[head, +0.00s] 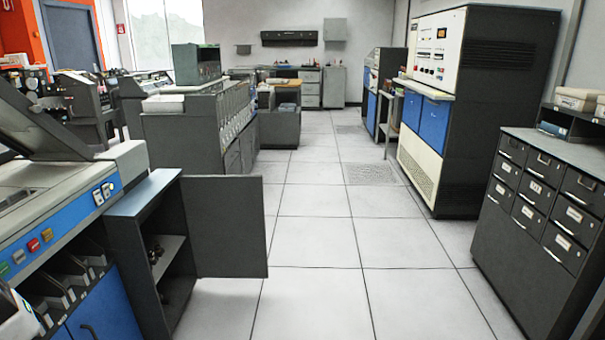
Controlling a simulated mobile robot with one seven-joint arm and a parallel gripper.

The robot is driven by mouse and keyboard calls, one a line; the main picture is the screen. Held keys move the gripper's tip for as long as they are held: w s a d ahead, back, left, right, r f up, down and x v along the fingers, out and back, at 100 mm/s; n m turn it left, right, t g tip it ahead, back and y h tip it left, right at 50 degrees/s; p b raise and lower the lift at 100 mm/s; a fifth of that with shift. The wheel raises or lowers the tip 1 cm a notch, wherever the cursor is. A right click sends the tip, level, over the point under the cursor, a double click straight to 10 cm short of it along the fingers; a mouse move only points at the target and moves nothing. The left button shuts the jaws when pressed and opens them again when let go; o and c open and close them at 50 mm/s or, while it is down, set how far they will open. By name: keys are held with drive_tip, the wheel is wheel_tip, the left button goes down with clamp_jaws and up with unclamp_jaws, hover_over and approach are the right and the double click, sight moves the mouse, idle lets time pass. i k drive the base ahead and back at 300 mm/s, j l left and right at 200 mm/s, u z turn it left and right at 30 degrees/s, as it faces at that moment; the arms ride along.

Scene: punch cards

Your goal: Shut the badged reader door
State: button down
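The card machine (62,236) at the left has a blue band with coloured buttons and small white squares with dark marks, too small to read. At its right end a dark grey cabinet (140,205) is open, with a shelf and small dark items inside. Its flat dark grey door (228,226) stands wide open, sticking out to the right into the aisle. The door's hinge side is at the cabinet's right edge. I cannot see a clear badge on the door. My gripper is not in view.
The tiled floor (320,300) right of the door is clear. A drawer cabinet (545,215) stands at the right, with a tall dark and cream machine (480,100) behind it. Grey card equipment (195,125) stands beyond the door. A blue lower door (105,308) is at bottom left.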

sight(225, 214)
drive_tip(key=i, duration=1.25)
drive_tip(key=i+l+u, duration=0.1)
drive_tip(key=i+u, duration=0.25)
drive_tip(key=i, duration=0.9)
drive_tip(key=i+j+z, duration=0.1)
drive_tip(key=i+z, duration=0.15)
drive_tip(key=i, duration=0.35)
